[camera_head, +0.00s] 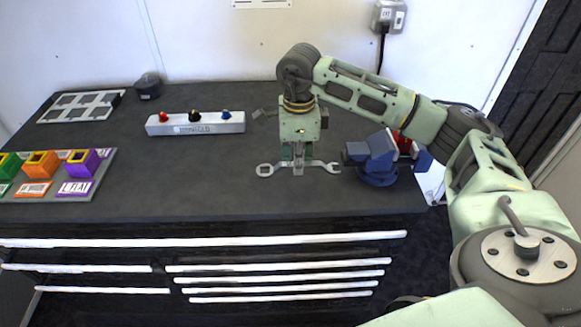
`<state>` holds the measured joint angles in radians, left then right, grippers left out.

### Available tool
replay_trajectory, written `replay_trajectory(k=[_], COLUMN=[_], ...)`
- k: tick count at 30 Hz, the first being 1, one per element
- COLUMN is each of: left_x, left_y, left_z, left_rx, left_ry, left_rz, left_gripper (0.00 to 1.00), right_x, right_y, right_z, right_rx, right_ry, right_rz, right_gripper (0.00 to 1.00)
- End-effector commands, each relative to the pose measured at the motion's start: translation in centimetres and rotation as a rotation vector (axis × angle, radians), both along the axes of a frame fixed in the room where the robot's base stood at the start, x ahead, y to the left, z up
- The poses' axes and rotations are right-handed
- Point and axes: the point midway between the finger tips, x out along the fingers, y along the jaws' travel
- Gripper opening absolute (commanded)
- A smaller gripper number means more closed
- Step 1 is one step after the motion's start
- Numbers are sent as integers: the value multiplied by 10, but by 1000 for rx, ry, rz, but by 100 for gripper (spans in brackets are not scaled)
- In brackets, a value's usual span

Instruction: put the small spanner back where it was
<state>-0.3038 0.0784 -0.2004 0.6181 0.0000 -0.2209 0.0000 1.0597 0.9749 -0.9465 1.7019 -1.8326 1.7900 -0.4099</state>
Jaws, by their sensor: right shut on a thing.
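A small grey metal spanner (320,166) lies across the fingers of my right gripper (297,163), with one end showing on each side. My right gripper points down and is shut on the spanner near its middle. The spanner is at or just above the dark bench top (210,185), near its front right; I cannot tell whether it touches. My left gripper is not in view.
A blue vise (376,160) stands just right of the spanner. A grey block with coloured knobs (195,123) lies behind left. A tray with coloured square sockets (50,178) is at the left, a grey metal frame (82,106) behind it. The bench middle is clear.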

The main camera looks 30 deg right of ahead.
Motion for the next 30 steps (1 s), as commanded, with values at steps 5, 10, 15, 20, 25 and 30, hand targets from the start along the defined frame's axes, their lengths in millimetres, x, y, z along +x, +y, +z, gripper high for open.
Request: replay_trajectory(k=[5,10,15,20,25,30], left_x=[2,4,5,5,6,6], left_y=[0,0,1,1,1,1], left_z=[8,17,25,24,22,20], left_rx=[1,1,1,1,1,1], left_ry=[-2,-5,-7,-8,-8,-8], left_rz=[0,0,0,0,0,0], left_gripper=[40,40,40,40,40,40], right_x=[18,19,19,19,19,19], right_y=[8,8,8,8,8,8], right_z=[-10,-27,-49,-53,-54,-56], right_rx=[1,0,1,0,0,1], right_ry=[0,4,2,-1,-1,-1], right_rz=[1,1,1,2,2,1], right_gripper=[0,0,0,0,0,20])
